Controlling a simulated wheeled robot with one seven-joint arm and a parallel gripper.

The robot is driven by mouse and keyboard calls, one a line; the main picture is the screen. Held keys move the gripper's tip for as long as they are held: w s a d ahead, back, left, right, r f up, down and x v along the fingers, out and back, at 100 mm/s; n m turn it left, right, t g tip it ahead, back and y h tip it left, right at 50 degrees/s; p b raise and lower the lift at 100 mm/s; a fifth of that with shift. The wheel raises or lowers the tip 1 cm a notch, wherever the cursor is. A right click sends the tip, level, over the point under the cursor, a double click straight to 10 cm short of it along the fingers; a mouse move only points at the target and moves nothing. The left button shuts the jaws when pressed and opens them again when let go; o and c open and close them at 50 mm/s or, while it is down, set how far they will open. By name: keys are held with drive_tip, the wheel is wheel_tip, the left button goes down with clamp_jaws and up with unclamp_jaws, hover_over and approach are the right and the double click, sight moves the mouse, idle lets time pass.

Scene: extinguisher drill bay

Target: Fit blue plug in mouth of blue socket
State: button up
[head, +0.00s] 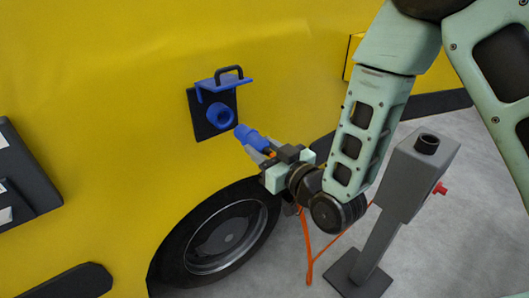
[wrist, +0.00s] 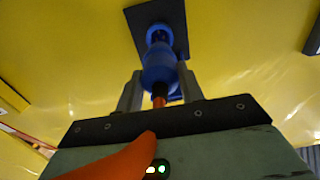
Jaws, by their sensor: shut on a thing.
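The blue socket (head: 219,115) is a round blue ring on a black plate on the yellow vehicle side, under a raised blue flap with a black handle. My gripper (head: 262,150) is shut on the blue plug (head: 247,135), whose nose points up and left at the socket. In the head view the plug tip is just below and right of the socket mouth, seemingly a little apart. In the wrist view the plug (wrist: 158,68) sits between the fingers, in line with the socket (wrist: 158,33); whether they touch there I cannot tell.
An orange cable (head: 307,245) hangs from the plug below my gripper. A grey post (head: 405,185) with a red knob stands at the right. A vehicle wheel (head: 222,238) is below the socket. Black panels (head: 20,175) sit at the left.

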sight(248, 137)
drive_tip(key=shift+p+x, duration=0.8)
drive_tip(key=shift+x, duration=2.05)
drive_tip(key=shift+b, duration=0.95)
drive_tip(key=shift+b+x, duration=0.5)
drive_tip(key=shift+x, duration=2.15)
drive_tip(key=o, duration=1.2)
drive_tip(key=shift+c, duration=0.2)
